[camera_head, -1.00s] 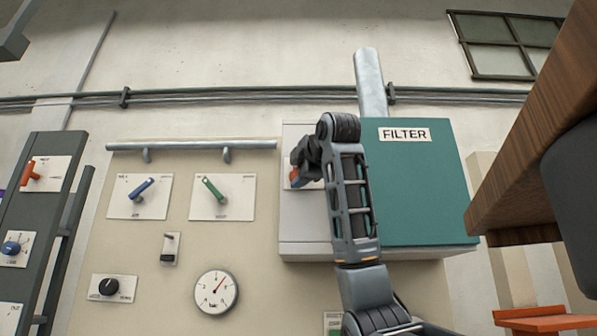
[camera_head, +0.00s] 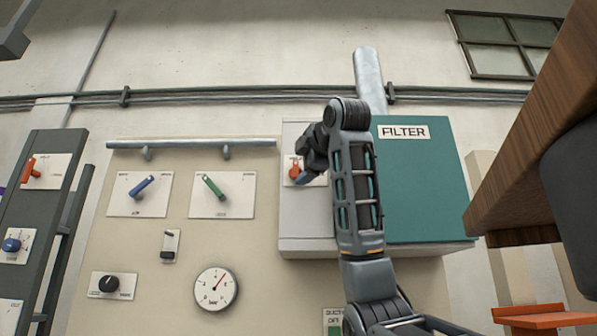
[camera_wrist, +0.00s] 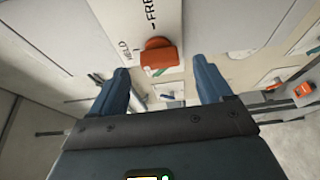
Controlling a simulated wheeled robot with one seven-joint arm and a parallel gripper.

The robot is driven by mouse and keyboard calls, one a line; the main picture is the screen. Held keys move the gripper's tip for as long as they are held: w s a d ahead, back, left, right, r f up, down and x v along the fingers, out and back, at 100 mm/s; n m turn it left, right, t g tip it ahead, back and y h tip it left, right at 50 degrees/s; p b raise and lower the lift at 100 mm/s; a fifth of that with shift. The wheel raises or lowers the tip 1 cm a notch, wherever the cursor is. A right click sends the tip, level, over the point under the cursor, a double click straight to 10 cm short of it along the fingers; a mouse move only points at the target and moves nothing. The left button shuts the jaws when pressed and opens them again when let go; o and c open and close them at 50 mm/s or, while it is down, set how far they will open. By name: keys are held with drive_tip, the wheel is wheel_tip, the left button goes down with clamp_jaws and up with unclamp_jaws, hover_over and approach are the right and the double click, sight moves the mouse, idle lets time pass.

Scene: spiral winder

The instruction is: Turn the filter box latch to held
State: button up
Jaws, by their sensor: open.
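The filter box (camera_head: 305,222) has a grey front at left and a teal panel (camera_head: 425,190) at right labelled FILTER. Its orange latch (camera_head: 294,171) sits on a small white plate on the grey part. In the wrist view the latch (camera_wrist: 160,55) shows beside the printed words HELD and FREE; I cannot tell surely which mark it points to. My gripper (camera_head: 313,172) is close by, just right of the latch. In the wrist view my gripper (camera_wrist: 162,84) has its two blue fingers apart, with the latch beyond the gap between them and nothing held.
Left of the box, a beige panel carries a blue lever (camera_head: 144,186), a green lever (camera_head: 213,187), a black knob (camera_head: 109,284) and a gauge (camera_head: 215,289). A rail (camera_head: 190,144) runs above them. A wooden edge (camera_head: 530,130) juts in at right.

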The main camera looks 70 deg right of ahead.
drive_tip(key=shift+b+v, duration=0.4)
drive_tip(key=shift+v, duration=1.75)
